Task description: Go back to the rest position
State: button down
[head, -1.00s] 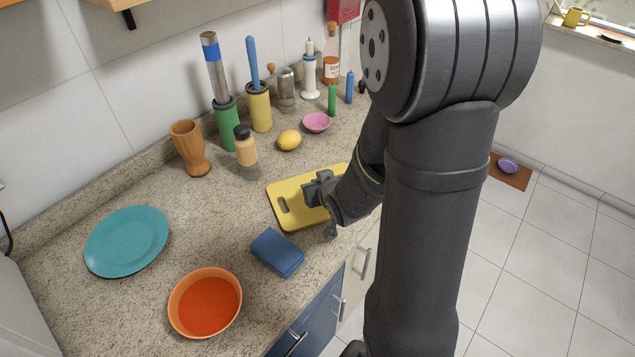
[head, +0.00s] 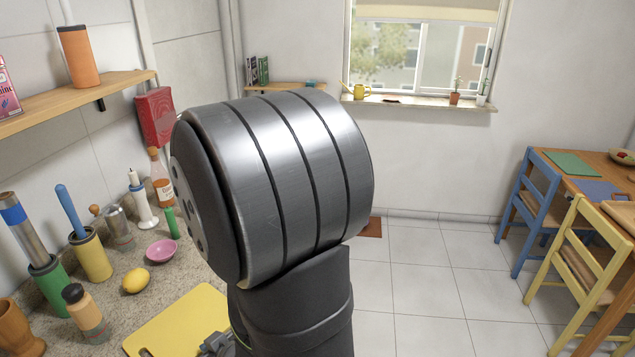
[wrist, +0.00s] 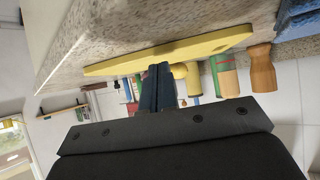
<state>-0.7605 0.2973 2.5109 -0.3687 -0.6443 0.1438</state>
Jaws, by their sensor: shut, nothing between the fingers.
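My gripper shows in the wrist view (wrist: 157,88) with its dark fingers together and nothing between them. In that view the yellow cutting board (wrist: 205,45) lies on the speckled counter (wrist: 75,65), close to the fingertips; I cannot tell whether they touch it. In the head view the yellow board (head: 180,320) lies at the lower left. A part of my wrist shows at the board's right edge, and my large dark arm hides the fingers.
A blue chair (head: 535,205) and a yellow chair (head: 580,260) stand at the right. The tiled floor (head: 435,280) between is clear.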

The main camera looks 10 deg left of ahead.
jog(key=w+a, duration=0.2)
jog(key=a, duration=0.1)
jog(key=w+a, duration=0.2)
jog(key=a, duration=0.1)
jog(key=w+a, duration=0.2)
jog(key=a, duration=0.2)
jog(key=shift+a, duration=0.1)
jog(key=shift+w+a+f, duration=0.1)
jog(key=shift+w+a, duration=0.05)
jog(key=shift+f, duration=0.3)
